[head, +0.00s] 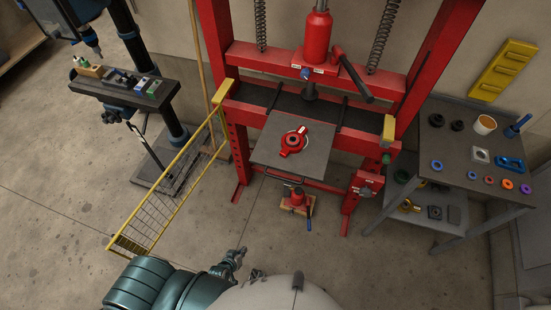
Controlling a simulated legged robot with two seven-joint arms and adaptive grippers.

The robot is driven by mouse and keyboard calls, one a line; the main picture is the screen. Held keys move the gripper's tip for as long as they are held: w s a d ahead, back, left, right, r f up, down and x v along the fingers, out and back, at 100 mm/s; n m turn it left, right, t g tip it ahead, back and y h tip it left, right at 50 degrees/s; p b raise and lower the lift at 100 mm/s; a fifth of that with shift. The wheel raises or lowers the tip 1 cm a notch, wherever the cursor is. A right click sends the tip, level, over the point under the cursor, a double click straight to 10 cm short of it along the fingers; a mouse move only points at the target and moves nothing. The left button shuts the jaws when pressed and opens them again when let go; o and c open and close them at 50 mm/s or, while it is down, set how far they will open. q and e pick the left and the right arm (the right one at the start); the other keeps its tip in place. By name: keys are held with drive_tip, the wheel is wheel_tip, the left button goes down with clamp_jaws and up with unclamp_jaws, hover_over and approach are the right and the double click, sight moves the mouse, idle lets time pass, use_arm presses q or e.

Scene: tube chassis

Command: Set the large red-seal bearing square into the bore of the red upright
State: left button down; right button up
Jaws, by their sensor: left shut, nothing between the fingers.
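A red part with a round bore and a short arm, which looks like the red upright (289,148), lies on the grey plate (265,155) of the press. A pale ring shows around its dark centre; I cannot tell whether that is a bearing. Several small rings lie on the side table at the right, among them an orange-red one (489,180) and an orange one (506,184). I cannot tell which is the large red-seal bearing. My left gripper (240,254) is shut and empty, low in the picture, well apart from the plate. My right gripper does not show.
The red press frame (221,120) stands around the plate, with its ram (310,90) above. A yellow mesh guard (170,190) stands left of it. A red jack (297,198) sits below. The side table (455,140) is crowded.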

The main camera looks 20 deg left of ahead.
use_arm(q)
drive_tip(key=w+r+n+t, duration=0.35)
drive_tip(key=w+r, duration=0.55)
drive_tip(key=r, duration=0.3)
drive_tip(key=n+t, duration=0.6)
drive_tip(key=n, duration=0.5)
approach(277, 163)
wheel_tip(277, 163, up, 3)
drive_tip(key=s+a, duration=0.2)
drive_tip(key=a, duration=0.1)
drive_tip(key=w+p, duration=0.1)
drive_tip(key=w, duration=0.7)
drive_tip(key=shift+w+d+f, duration=0.1)
drive_tip(key=shift+w+f, duration=0.05)
drive_tip(key=w+d, duration=0.2)
drive_tip(key=w, duration=0.1)
drive_tip(key=shift+d, duration=0.35)
drive_tip(key=shift+w+d, duration=0.3)
drive_tip(key=shift+d, duration=0.25)
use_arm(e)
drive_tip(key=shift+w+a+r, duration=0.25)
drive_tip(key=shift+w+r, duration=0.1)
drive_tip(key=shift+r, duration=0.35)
use_arm(q)
drive_tip(key=shift+a, duration=0.1)
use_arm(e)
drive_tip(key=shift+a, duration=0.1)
